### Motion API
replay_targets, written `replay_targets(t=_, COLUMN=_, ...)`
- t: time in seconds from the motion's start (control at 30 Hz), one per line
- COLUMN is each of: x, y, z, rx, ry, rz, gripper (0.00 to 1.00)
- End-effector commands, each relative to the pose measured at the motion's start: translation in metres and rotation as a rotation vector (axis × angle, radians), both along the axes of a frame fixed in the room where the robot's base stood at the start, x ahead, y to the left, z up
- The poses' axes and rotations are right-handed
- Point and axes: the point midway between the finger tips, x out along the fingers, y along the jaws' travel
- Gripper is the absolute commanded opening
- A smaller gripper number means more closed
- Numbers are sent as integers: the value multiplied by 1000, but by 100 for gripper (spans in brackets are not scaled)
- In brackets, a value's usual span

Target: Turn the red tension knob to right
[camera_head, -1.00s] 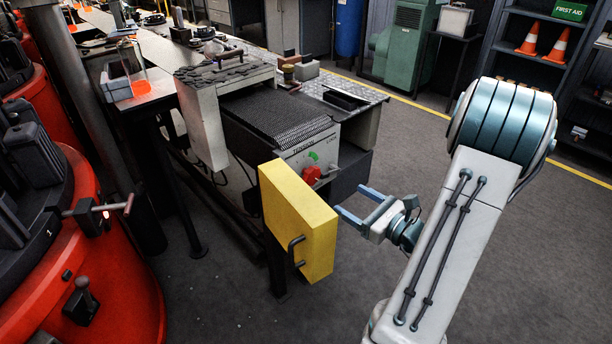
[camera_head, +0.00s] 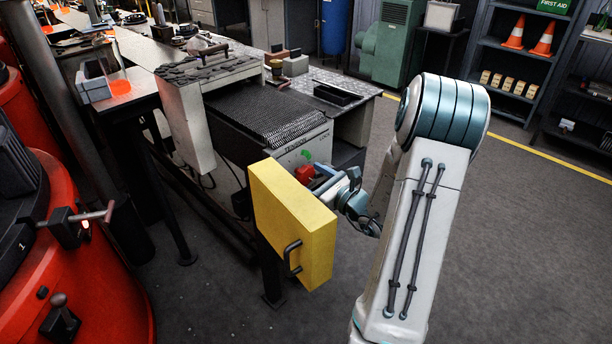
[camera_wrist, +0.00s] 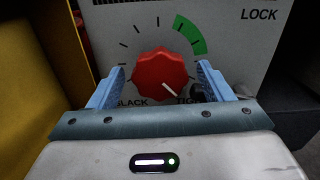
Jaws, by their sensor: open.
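The red tension knob (camera_wrist: 160,76) is on a grey panel (camera_wrist: 225,28) with tick marks, a green arc at its upper right and the words LOCK, TIGHT and partly hidden SLACK. A white pointer line on the knob aims to the lower right. My gripper (camera_wrist: 158,82) is open, with one blue finger on each side of the knob in the wrist view; I cannot tell whether they touch it. In the head view the knob (camera_head: 304,174) shows just above the yellow door, beside my gripper (camera_head: 322,184).
An open yellow door (camera_head: 292,222) with a black handle stands close in front of my gripper and partly hides it. A belt conveyor (camera_head: 265,112) lies behind the panel. Red rotary machines (camera_head: 85,265) stand at the left. Floor to the right is clear.

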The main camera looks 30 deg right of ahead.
Motion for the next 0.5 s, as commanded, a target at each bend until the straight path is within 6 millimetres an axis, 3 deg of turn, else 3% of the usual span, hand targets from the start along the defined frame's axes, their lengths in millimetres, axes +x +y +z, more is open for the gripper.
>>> replay_targets(t=0.2, x=15, y=6, z=0, rx=1, ry=0, rz=0, gripper=73)
replay_targets(t=0.47, x=16, y=6, z=0, rx=0, ry=0, rz=0, gripper=73)
replay_targets(t=0.5, x=16, y=6, z=0, rx=0, ry=0, rz=0, gripper=68)
